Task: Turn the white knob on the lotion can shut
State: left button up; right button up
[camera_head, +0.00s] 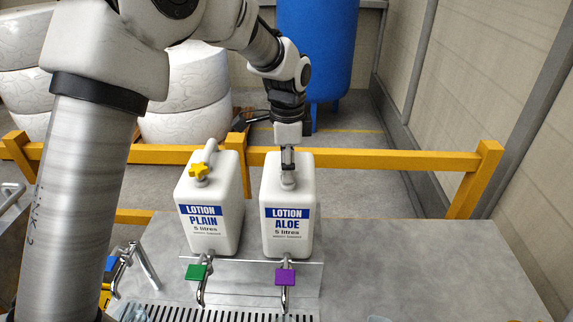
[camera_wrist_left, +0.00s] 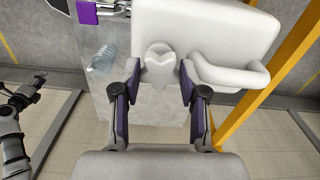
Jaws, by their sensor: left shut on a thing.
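The white lotion can labelled ALOE (camera_head: 288,236) stands upright on the bench, right of the PLAIN can. Its white knob (camera_wrist_left: 160,62) is on top, star-shaped, and shows in the left wrist view between my fingers. My left gripper (camera_head: 288,172) points down onto the can's top and is shut on the white knob. In the head view the fingers mostly hide the knob.
A slotted drain (camera_head: 215,313) lies in front. A yellow rail (camera_head: 400,161) runs behind. The grey bench (camera_head: 430,270) is clear on the right.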

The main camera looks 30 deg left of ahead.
pick_arm(q)
jog(key=shift+f+m, duration=0.2)
jog(key=shift+m, duration=0.3)
jog(key=o, duration=1.1)
jog(key=shift+o, duration=0.2)
jog(key=shift+w+d, duration=0.1)
jog(key=shift+r, duration=0.2)
notch_tip(320, 180, up, 12)
jog(key=shift+f, duration=0.15)
